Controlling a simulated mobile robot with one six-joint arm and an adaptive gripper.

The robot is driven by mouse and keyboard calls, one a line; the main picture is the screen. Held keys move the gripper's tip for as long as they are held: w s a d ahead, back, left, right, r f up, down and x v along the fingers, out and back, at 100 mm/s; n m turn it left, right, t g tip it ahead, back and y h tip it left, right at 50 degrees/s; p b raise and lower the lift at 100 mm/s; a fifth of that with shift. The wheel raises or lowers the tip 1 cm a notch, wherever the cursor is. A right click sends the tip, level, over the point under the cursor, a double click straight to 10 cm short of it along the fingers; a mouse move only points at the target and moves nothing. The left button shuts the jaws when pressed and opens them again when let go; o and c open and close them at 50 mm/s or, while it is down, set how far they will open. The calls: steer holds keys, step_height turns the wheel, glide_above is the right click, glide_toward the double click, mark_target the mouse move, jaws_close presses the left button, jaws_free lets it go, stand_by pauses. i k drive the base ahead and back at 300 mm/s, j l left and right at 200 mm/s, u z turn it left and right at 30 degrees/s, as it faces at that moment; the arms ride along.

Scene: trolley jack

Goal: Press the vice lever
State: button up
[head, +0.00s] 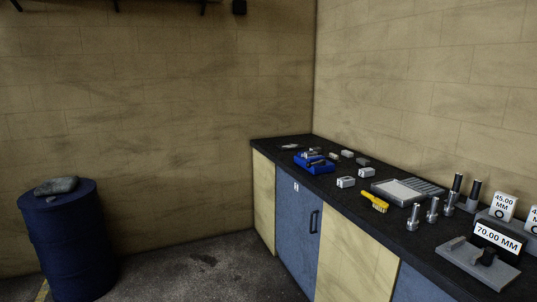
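A small blue device (314,166) with grey and dark parts on top sits on the dark bench top towards the far corner. It may be the vice, but it is too small to be sure, and I cannot make out a lever on it. A grey plate with a dark block (484,257) on it lies at the near right end of the bench. My gripper is not in view.
The dark bench top (335,187) runs along the right wall above blue and cream cabinets. It carries small grey blocks, a yellow-handled brush (374,201), a grey tray (404,192), metal cylinders (413,217) and size signs (499,236). A blue drum (68,245) stands left. Floor between is clear.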

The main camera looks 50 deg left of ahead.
mark_target(316, 163)
steer(key=i+j+u, duration=0.2)
steer(key=j, duration=0.3)
steer(key=j+u, duration=0.2)
steer(key=j, duration=0.25)
steer(key=i+j+u, duration=0.2)
steer(key=j, duration=0.25)
steer(key=i+j+u, duration=0.2)
steer(key=j, duration=0.2)
steer(key=i+j+u, duration=0.2)
steer(key=i+j, duration=0.5)
steer(key=j, duration=0.25)
steer(key=i+j, duration=0.2)
steer(key=j, duration=0.15)
steer(key=i+u, duration=0.1)
steer(key=i, duration=0.9)
steer(key=i+l+u, duration=0.15)
steer(key=i, duration=0.85)
